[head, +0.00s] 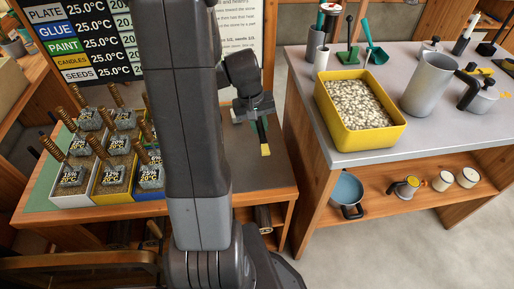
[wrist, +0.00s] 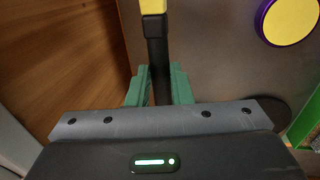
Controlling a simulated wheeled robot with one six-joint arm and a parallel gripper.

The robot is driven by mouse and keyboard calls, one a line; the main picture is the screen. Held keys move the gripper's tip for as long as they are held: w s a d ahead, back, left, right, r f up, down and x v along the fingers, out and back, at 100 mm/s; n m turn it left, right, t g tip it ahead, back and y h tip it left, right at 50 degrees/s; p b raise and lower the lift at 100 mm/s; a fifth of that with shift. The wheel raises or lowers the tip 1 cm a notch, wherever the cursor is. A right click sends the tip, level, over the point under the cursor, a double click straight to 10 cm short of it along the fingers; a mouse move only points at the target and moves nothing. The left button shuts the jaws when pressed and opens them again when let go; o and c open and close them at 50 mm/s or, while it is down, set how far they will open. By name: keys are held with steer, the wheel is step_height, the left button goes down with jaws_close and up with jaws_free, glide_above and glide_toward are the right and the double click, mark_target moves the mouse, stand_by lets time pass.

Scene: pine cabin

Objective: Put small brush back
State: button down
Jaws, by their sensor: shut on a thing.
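My gripper (head: 257,122) is in the middle of the head view, above the bare grey right part of the left table. It is shut on the small brush (head: 265,149), which hangs down with its yellow end lowest. In the wrist view, the green fingers of my gripper (wrist: 158,86) close on the brush's black shaft, and the brush's yellow part (wrist: 153,6) shows at the top edge. I cannot tell whether the brush tip touches the table. My own arm hides part of the left table.
Crates (head: 95,189) with several spring-topped blocks stand on the left table. The right table holds a yellow bin (head: 370,141) of pale pieces, a grey cup (head: 424,86) and tools. A blue pan (head: 346,188) sits on its lower shelf. A yellow disc (wrist: 291,18) shows in the wrist view.

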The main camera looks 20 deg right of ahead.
mark_target(260, 155)
steer(key=shift+s+f, duration=0.2)
steer(key=shift+f, duration=0.2)
step_height(260, 155, down, 9)
steer(key=shift+f+b, duration=0.15)
steer(key=shift+b, duration=1.1)
steer(key=c, duration=1.3)
jaws_free()
step_height(260, 155, up, 12)
steer(key=a+p, duration=0.2)
steer(key=shift+w+a+p, duration=0.15)
steer(key=shift+w+p, duration=0.05)
steer(key=shift+p, duration=0.2)
